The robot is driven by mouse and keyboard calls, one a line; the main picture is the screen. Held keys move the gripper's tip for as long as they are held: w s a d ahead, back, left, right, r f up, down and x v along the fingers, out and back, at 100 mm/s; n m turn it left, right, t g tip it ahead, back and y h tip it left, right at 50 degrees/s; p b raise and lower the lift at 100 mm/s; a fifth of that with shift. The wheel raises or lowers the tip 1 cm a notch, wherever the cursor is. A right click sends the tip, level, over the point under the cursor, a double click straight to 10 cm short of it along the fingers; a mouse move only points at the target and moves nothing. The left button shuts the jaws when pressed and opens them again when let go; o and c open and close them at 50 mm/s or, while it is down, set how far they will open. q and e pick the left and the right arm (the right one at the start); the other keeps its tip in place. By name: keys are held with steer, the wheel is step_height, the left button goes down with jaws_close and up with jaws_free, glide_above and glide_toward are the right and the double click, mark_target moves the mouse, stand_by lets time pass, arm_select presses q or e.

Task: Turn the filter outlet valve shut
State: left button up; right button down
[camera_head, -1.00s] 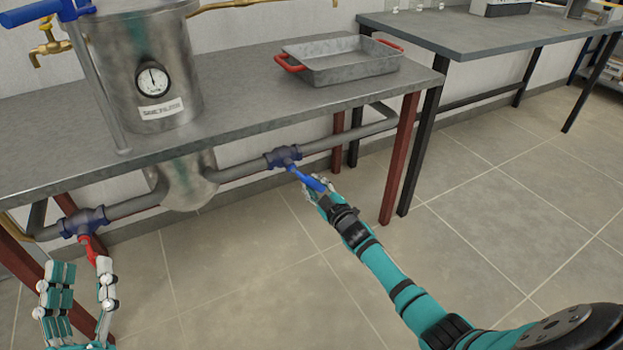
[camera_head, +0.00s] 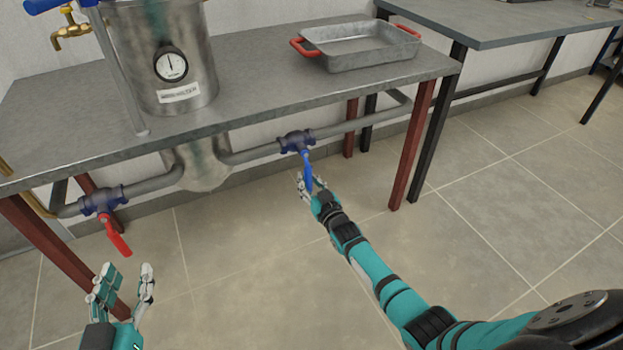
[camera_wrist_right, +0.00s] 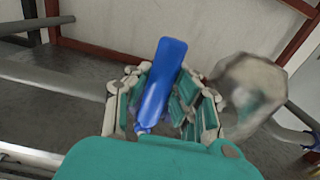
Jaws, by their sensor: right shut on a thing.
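A valve (camera_head: 296,141) with a blue lever handle (camera_head: 307,170) sits on the grey pipe below the table. The handle hangs from the valve, pointing almost straight down in the head view. My right gripper (camera_head: 308,187) is shut on the lower part of this handle. In the right wrist view the blue handle (camera_wrist_right: 163,75) stands between the fingers of my gripper (camera_wrist_right: 160,108). A second valve (camera_head: 103,200) with a red handle (camera_head: 118,238) is on the pipe at the left. My left gripper (camera_head: 126,281) is open and empty, below and apart from the red handle.
A steel filter vessel (camera_head: 200,75) with a gauge stands on the table (camera_head: 245,97), its lower end passing below. A metal tray (camera_head: 365,60) with red handles stands at the right. Table legs (camera_head: 412,142) flank the pipe. The floor in front is clear.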

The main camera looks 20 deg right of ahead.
steer(key=shift+a+f, duration=0.15)
stand_by(0.3)
steer(key=c, duration=1.1)
jaws_free()
steer(key=s, duration=1.2)
steer(key=shift+d, duration=0.25)
